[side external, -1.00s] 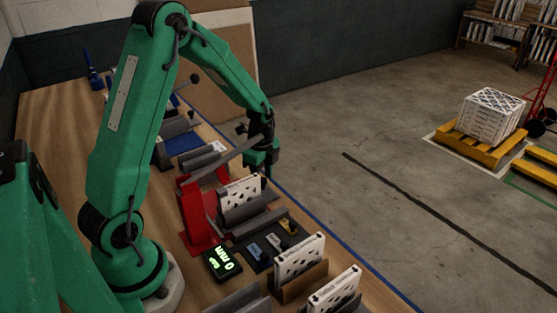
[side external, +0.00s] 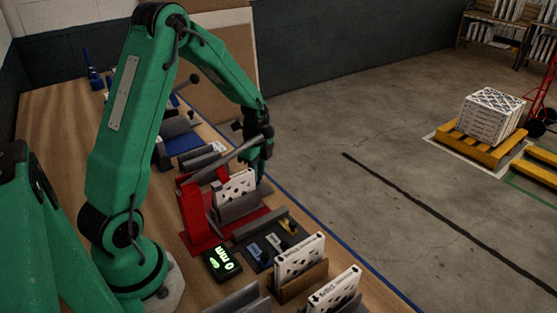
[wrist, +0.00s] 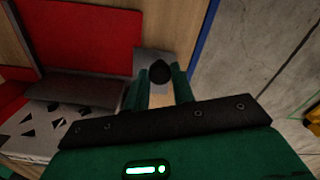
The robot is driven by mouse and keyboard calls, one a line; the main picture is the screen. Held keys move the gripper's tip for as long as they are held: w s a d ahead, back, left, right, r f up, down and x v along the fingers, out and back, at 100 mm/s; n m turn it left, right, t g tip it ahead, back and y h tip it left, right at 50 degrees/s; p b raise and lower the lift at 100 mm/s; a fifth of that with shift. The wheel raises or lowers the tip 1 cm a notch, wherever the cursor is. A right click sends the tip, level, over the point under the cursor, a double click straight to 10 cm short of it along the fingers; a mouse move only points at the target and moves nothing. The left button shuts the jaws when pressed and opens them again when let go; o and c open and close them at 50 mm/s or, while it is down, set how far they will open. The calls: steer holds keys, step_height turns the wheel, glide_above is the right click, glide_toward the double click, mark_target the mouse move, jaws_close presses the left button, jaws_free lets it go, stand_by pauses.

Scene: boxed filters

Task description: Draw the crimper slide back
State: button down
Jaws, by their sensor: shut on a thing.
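The crimper is a red press (side external: 197,213) with a long grey lever (side external: 225,160). Its red bed shows in the wrist view (wrist: 95,35). A white filter (side external: 236,186) with dark cut-outs stands against a grey jaw (side external: 240,206); it also shows at the lower left of the wrist view (wrist: 45,128). My gripper (side external: 259,178) is low at the far end of the filter. In the wrist view, its green fingers (wrist: 160,84) are shut on a black knob (wrist: 159,71) beside a grey block. My fingers hide that knob in the side view.
A small display (side external: 222,262) with green digits sits in front of the press. Two boxed filters in holders stand nearer, one of them here (side external: 300,261). A dark tray (side external: 268,248) holds small coloured pieces.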

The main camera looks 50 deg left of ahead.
steer(key=shift+a, duration=3.95)
steer(key=c, duration=1.2)
jaws_free()
steer(key=shift+o, duration=0.2)
steer(key=shift+r, duration=0.15)
step_height(320, 180, up, 8)
steer(key=shift+f, duration=0.2)
